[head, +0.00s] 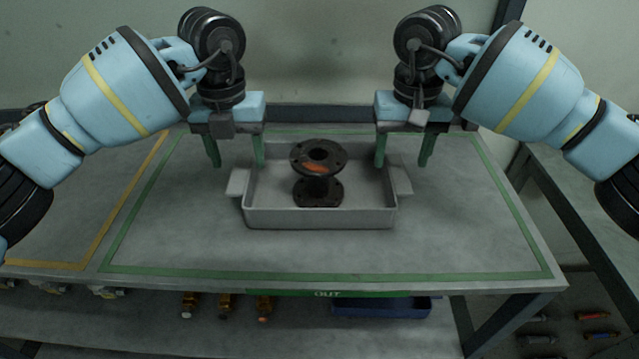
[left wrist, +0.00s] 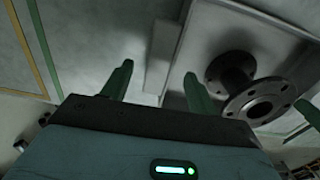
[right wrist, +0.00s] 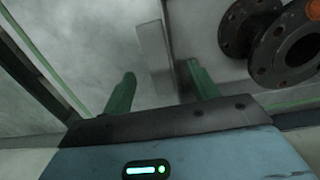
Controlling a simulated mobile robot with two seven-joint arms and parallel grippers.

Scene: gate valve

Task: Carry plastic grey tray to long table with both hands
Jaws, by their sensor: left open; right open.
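The plastic grey tray (head: 320,217) sits on the workbench inside the green outline, with a side handle at each end. A dark flanged valve body (head: 318,172) stands upright in it; it also shows in the left wrist view (left wrist: 232,75) and the right wrist view (right wrist: 285,45). My left gripper (head: 237,164) is open above the tray's left end, its fingers apart on either side of the left handle (left wrist: 163,55). My right gripper (head: 403,163) is open above the right end, fingers pointing down around the right handle (right wrist: 154,45). Neither visibly touches the tray.
The workbench (head: 440,240) is clear around the tray, with a yellow outline at left. Below its front edge are orange-brown fittings (head: 225,305) and a blue bin (head: 380,307). Another table (head: 590,190) stands at right across a gap.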

